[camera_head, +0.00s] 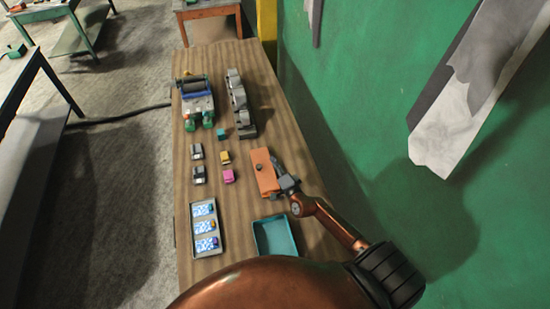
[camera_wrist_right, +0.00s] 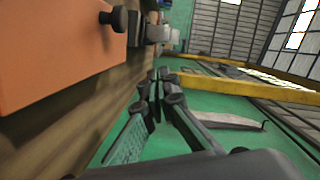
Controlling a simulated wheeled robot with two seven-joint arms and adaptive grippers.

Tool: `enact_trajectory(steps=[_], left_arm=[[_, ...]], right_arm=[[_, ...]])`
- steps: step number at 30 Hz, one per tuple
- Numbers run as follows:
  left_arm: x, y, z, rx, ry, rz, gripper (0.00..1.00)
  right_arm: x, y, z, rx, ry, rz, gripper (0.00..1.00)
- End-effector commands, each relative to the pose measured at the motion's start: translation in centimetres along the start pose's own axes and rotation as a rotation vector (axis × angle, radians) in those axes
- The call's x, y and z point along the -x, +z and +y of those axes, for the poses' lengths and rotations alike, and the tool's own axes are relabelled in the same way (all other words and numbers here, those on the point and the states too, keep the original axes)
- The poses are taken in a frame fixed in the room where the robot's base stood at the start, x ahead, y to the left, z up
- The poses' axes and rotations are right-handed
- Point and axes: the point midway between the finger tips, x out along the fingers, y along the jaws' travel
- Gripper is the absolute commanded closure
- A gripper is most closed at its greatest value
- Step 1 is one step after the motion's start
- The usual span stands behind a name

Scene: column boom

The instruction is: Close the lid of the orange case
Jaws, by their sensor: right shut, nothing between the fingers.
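The orange case (camera_head: 265,177) lies on the wooden table, right of its middle in the head view. Its orange face carries a dark knob (camera_head: 259,167). In the right wrist view the case (camera_wrist_right: 50,45) fills the upper left, with the black knob (camera_wrist_right: 118,18) sticking out. The lid looks flat over the case; I cannot tell whether it is fully seated. My right gripper (camera_head: 277,163) is shut and empty beside the case's right edge. Its closed fingers show in the wrist view (camera_wrist_right: 158,78), apart from the orange face. My left gripper is out of view.
A teal tray (camera_head: 257,238) lies nearer me on the wooden table (camera_head: 183,165). A grey tray (camera_head: 194,222) with blue-patterned slots is to its left. Several small toy cars sit left of the case. Grey and blue machine parts stand farther back. A green wall (camera_head: 330,110) runs along the right.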

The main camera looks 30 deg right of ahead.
Motion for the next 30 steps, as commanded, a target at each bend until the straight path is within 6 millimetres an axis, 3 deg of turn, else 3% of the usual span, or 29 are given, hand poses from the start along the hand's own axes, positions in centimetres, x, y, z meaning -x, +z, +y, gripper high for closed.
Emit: enact_trajectory(steps=[18,30], left_arm=[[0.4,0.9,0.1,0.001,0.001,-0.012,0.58],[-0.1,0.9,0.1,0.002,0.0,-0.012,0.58]], right_arm=[[-1.1,5.1,-0.2,-0.002,-0.001,-0.004,1.0],[-1.4,6.8,0.5,-0.001,-0.001,-0.004,1.0]])
